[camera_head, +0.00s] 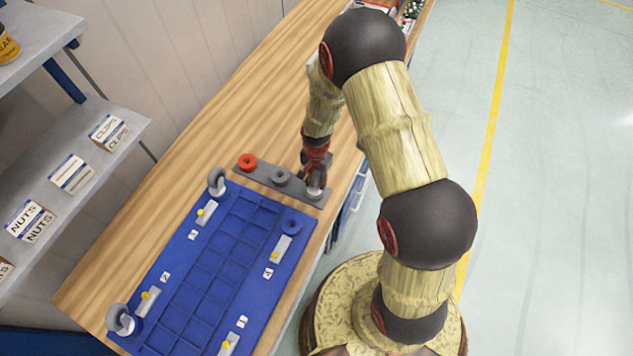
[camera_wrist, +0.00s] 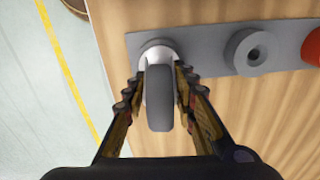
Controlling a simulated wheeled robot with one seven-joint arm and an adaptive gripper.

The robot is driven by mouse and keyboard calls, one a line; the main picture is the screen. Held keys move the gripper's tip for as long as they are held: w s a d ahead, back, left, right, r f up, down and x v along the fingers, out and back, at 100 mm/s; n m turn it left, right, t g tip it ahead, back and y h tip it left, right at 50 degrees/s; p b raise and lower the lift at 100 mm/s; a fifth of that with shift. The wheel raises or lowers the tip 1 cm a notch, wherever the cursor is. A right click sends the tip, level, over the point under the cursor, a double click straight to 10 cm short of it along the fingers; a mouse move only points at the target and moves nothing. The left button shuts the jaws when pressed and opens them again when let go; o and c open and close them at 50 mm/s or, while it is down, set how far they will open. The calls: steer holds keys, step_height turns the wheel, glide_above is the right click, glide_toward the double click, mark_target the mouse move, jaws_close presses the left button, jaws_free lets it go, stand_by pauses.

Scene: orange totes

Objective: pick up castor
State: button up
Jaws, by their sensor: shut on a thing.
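The castor, with a dark grey wheel and a white top, stands at the right end of the grey strip (camera_head: 262,175) in the head view, where my gripper (camera_head: 314,172) partly hides it. In the wrist view the castor (camera_wrist: 159,100) sits between the two fingers of my gripper (camera_wrist: 161,78), which is shut on its sides. Its white end is at the strip (camera_wrist: 202,62); I cannot tell whether it still touches it. Two more castors stand on the blue board, one at its far left corner (camera_head: 216,182) and one at its near left (camera_head: 121,320).
A red ring (camera_head: 247,162) and a grey ring (camera_head: 280,176) sit on the strip. The blue board (camera_head: 205,270) with yellow-knobbed clamps lies in front. A shelf with labelled boxes (camera_head: 72,173) stands left.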

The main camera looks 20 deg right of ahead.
steer(key=shift+s+f, duration=0.1)
jaws_close()
stand_by(0.3)
steer(key=shift+r, duration=0.45)
step_height(320, 180, up, 2)
steer(key=shift+r, duration=0.1)
steer(key=s+r, duration=1)
steer(key=s, duration=0.3)
steer(key=shift+s+b, duration=0.4)
